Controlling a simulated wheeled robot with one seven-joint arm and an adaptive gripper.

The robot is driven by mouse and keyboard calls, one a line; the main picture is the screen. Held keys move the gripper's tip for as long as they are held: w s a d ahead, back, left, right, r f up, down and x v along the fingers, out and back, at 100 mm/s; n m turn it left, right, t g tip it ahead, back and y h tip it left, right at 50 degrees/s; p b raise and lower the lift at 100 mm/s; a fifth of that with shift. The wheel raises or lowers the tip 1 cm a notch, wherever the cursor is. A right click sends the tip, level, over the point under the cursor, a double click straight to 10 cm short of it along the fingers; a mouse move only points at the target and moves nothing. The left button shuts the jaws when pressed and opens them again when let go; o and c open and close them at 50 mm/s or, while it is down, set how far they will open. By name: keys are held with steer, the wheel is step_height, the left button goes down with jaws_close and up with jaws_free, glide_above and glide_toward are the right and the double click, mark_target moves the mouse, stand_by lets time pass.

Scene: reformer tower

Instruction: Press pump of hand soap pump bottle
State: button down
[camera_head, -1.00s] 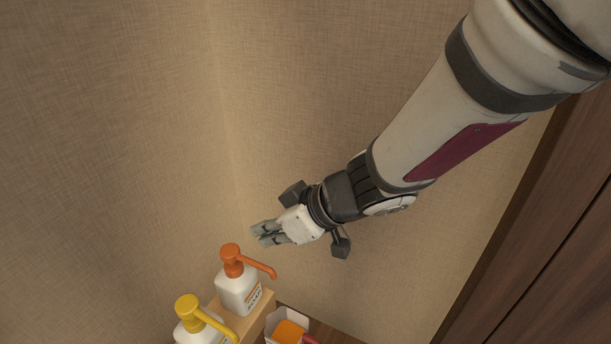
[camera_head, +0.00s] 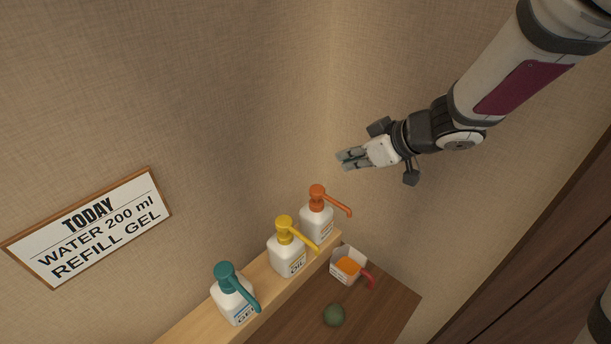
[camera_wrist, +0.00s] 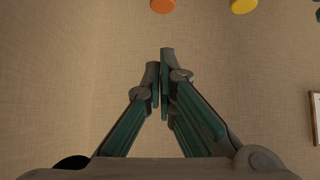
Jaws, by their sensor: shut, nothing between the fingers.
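Three white pump bottles stand in a row on a light wooden ledge (camera_head: 262,297). One has an orange pump (camera_head: 317,191), one a yellow pump (camera_head: 284,226), and the nearest a teal pump (camera_head: 227,272). The teal one's label reads GEL and the yellow one's seems to read OIL; the orange one's is too small to read. My gripper (camera_head: 341,160) is shut and empty, above and apart from the orange-pump bottle. In the wrist view its fingers (camera_wrist: 160,75) meet, with the orange pump top (camera_wrist: 162,4) and yellow pump top (camera_wrist: 243,5) at the upper edge.
A framed sign (camera_head: 92,228) on the left wall reads TODAY, WATER 200 ml, REFILL GEL. Walls meet behind the bottles.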

steer(key=shift+a, duration=0.1)
stand_by(0.3)
glide_above(321, 190)
step_height(321, 190, down, 7)
steer(key=shift+s+a+f+b, duration=0.1)
steer(key=shift+a+f+b, duration=0.05)
steer(key=shift+b, duration=0.25)
step_height(321, 190, down, 2)
steer(key=shift+f, duration=0.1)
steer(key=shift+f+p, duration=0.3)
steer(key=shift+f, duration=0.35)
